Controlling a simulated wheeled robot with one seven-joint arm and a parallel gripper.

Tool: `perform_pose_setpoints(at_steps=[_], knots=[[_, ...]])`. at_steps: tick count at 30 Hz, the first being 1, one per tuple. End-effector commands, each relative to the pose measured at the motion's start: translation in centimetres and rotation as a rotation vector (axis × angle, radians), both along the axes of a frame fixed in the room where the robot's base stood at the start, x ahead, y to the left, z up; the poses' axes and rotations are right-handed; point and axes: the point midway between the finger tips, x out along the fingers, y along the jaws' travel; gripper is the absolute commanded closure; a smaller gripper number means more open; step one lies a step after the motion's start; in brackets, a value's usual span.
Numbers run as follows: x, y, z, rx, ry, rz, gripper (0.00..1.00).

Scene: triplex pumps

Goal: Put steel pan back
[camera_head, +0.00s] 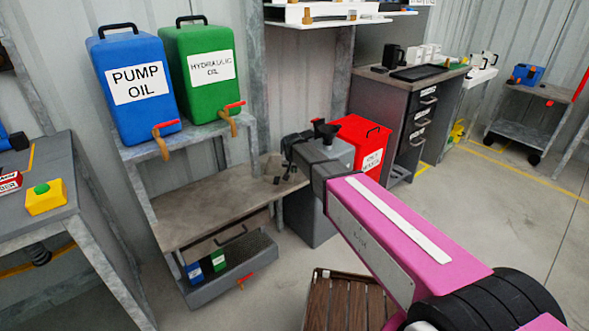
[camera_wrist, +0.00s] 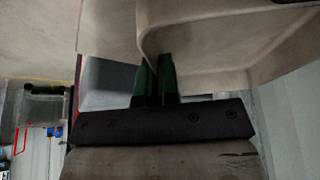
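No separate pan is clear in the head view. A grey metal tray (camera_head: 255,270) with blue and green labels and a red-handled tap sits low under the worn bench; I cannot tell whether it is the steel pan. My gripper (camera_head: 283,174) is over the right end of the bench, partly hidden by my wrist.
A blue pump oil can (camera_head: 133,110) and a green hydraulic oil can (camera_head: 201,95) stand above the bench (camera_head: 190,210). A red box (camera_head: 352,130) and a grey container with a black funnel (camera_head: 327,130) are close beside my wrist. A wooden slatted crate (camera_head: 335,300) stands below.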

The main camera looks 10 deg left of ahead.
Motion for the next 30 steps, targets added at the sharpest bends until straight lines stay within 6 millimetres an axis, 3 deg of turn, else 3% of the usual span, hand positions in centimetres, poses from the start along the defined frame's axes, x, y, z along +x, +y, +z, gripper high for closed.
perform_pose_setpoints(at_steps=[1, 3, 14, 20, 30], knots=[[0.0, 0.0, -0.1, 0.000, 0.000, 0.000, 0.91], [0.0, 0.0, -0.1, 0.000, 0.000, 0.000, 0.72], [-0.1, 0.0, 0.4, 0.000, -0.001, 0.000, 0.72], [-1.3, -0.2, 2.9, 0.001, -0.001, 0.000, 0.72], [-3.7, -0.4, 8.9, 0.001, -0.002, 0.000, 0.72]])
